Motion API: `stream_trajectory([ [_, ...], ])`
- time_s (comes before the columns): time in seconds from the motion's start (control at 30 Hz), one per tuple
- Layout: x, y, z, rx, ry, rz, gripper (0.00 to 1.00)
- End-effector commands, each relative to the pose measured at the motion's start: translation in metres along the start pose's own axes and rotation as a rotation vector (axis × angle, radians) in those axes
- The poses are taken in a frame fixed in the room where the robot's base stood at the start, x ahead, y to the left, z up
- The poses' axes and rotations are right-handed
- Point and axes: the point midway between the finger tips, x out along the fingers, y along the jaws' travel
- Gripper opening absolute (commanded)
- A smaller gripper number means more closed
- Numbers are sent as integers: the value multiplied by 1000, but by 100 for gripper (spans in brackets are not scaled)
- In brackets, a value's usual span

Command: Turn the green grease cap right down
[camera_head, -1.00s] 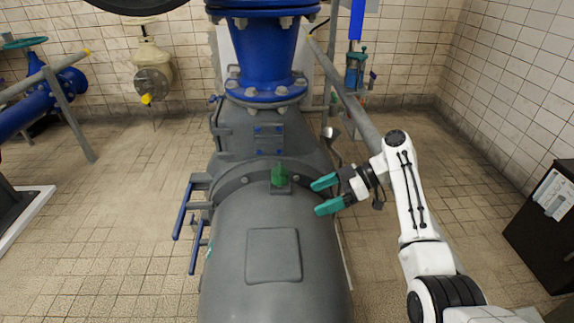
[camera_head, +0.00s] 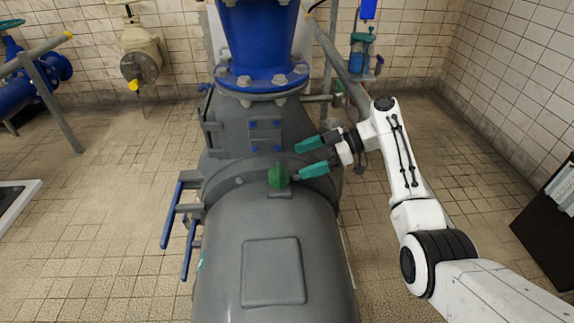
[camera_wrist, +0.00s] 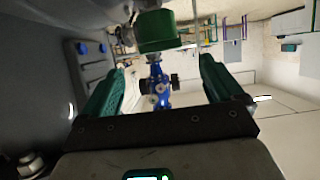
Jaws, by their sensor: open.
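The green grease cap (camera_head: 278,176) stands on a small grey base on top of the grey pump casing (camera_head: 225,226). My gripper (camera_head: 301,157) is open, with its two teal fingers pointing left, just to the right of the cap in the head view. The lower finger's tip looks close to the cap; whether they touch I cannot tell. In the wrist view the green cap (camera_wrist: 157,31) is at the top centre, beyond and above the gap between my open fingers (camera_wrist: 163,75). Nothing is between the fingers.
A blue flanged pipe (camera_head: 259,45) rises behind the casing. Blue handles (camera_head: 176,230) stick out on its left. A grey slanting rail (camera_head: 330,55) stands behind my arm. A dark cabinet (camera_head: 545,225) is at the right. The tiled floor left of the casing is mostly clear.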

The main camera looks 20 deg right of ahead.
Motion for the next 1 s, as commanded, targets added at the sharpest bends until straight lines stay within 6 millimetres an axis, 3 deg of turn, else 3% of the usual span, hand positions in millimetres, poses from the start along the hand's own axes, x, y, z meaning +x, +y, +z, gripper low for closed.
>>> stream_trajectory([
  [0.1, 23, -1, 1, 1, 0, -3, 94],
  [0.3, 49, 0, 1, 2, 0, -1, 94],
  [0.73, 59, 0, 1, 1, 0, 1, 94],
  [1.0, 58, 0, 1, 1, 0, 1, 70],
])
